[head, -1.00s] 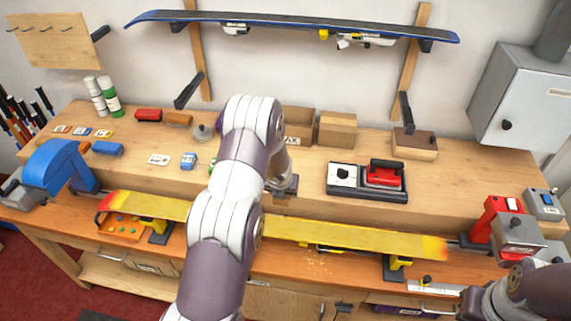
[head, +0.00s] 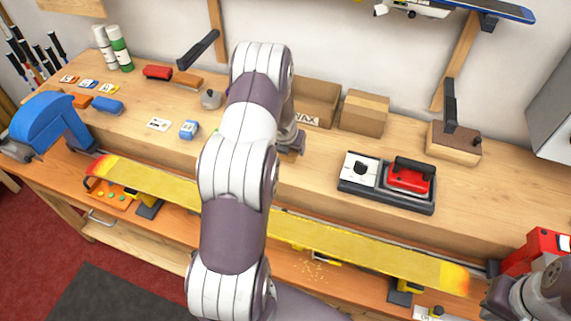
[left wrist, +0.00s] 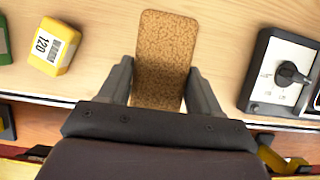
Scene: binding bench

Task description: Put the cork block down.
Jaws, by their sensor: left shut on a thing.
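The cork block (left wrist: 163,60) is a speckled brown slab with rounded corners, between the two fingers of my left gripper (left wrist: 165,88) in the left wrist view. The gripper is shut on it, over the pale wooden shelf top. In the head view my left gripper (head: 290,147) is at the middle of the bench and mostly hidden behind my own arm. Whether the block touches the wood cannot be told. My right arm shows at the lower right of the head view, with the gripper (head: 494,296) at its end; its fingers are not clear.
A red waxing iron (head: 408,178) stands on a black base right of my left gripper. Cardboard boxes (head: 364,113) stand behind. A yellow block marked 120 (left wrist: 54,46) lies left of the cork. A yellow ski (head: 370,250) lies along the bench front. Bare wood shows around the cork.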

